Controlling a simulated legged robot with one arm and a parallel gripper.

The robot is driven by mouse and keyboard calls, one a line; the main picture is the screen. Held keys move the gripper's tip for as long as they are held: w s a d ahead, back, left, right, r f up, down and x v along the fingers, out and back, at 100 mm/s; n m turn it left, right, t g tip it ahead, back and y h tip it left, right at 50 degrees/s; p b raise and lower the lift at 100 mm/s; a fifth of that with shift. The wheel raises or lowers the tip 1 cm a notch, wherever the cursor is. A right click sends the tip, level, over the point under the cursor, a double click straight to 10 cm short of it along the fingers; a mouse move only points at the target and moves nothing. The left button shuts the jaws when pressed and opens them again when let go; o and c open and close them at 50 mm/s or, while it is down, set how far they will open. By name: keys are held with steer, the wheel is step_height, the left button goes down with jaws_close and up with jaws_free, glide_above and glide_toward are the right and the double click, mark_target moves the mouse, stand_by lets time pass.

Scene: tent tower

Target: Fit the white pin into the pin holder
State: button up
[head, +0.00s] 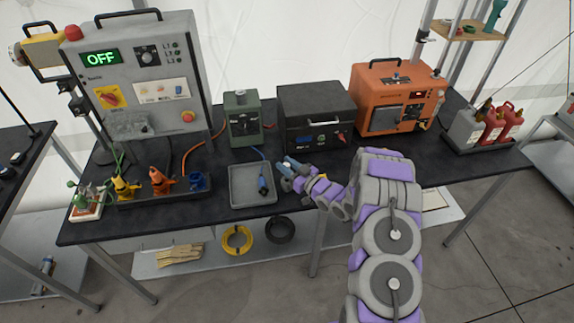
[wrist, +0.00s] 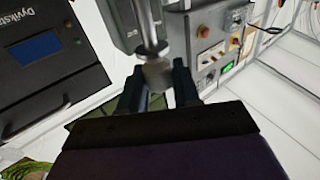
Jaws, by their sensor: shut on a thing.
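My gripper (head: 287,170) is above the bench, to the right of the grey tray and in front of the black box. It is shut on a pin; in the wrist view a pale metallic shaft with a darker grey collar, the pin (wrist: 154,72), stands between the dark fingers (wrist: 158,90). In the head view only a small pale bit shows at the fingertips. A small white and red block with green-topped pieces (head: 86,210) at the bench's left end may be the pin holder, but I cannot tell surely. The held pin is apart from it.
A dark rack (head: 165,195) holds yellow, orange and blue connectors. The grey tray (head: 250,200) holds a blue plug on a cable. A control cabinet (head: 145,75) reading OFF, a green box (head: 243,120), a black box (head: 318,105) and an orange unit (head: 400,95) line the back.

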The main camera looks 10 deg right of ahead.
steer(key=shift+f, duration=1.1)
steer(key=o, duration=1.1)
steer(key=p+v, duration=0.1)
steer(key=v, duration=1.6)
steer(key=shift+s, duration=0.15)
steer(key=shift+d, duration=0.15)
